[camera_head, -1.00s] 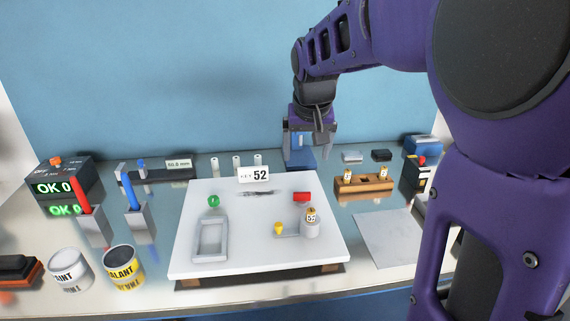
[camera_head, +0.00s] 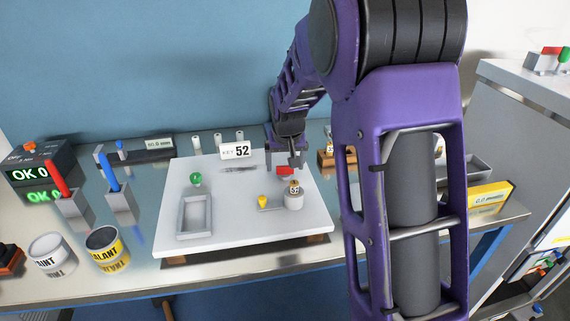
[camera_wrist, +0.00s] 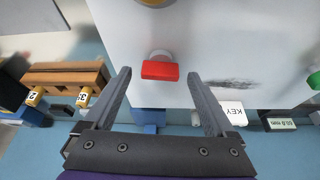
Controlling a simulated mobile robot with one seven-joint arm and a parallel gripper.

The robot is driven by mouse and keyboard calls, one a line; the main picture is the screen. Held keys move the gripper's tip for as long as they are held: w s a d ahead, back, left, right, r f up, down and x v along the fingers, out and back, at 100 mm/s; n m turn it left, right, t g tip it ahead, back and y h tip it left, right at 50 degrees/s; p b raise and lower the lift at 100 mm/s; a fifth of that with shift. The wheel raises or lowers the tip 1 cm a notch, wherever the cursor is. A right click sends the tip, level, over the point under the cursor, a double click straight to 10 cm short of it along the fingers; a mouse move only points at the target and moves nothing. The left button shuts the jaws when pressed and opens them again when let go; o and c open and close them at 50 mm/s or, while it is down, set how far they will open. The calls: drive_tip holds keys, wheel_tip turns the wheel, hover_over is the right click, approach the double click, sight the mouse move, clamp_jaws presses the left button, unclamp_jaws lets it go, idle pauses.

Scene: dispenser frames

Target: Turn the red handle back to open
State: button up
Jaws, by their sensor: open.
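The red handle (camera_head: 286,171) is a small block on a round grey base, near the back right of the white board (camera_head: 240,228). In the wrist view the red handle (camera_wrist: 160,71) shows between my fingertips in the picture, crosswise, with a gap on each side. My gripper (camera_head: 281,165) hangs over the back right of the board, fingers open and empty. It also shows open in the wrist view (camera_wrist: 159,76). I cannot tell how far above the handle the fingertips are, and no contact shows.
Two cans stand front left.

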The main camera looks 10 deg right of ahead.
drive_tip(key=shift+f, duration=0.15)
drive_tip(key=shift+c, duration=0.3)
drive_tip(key=c, duration=1.3)
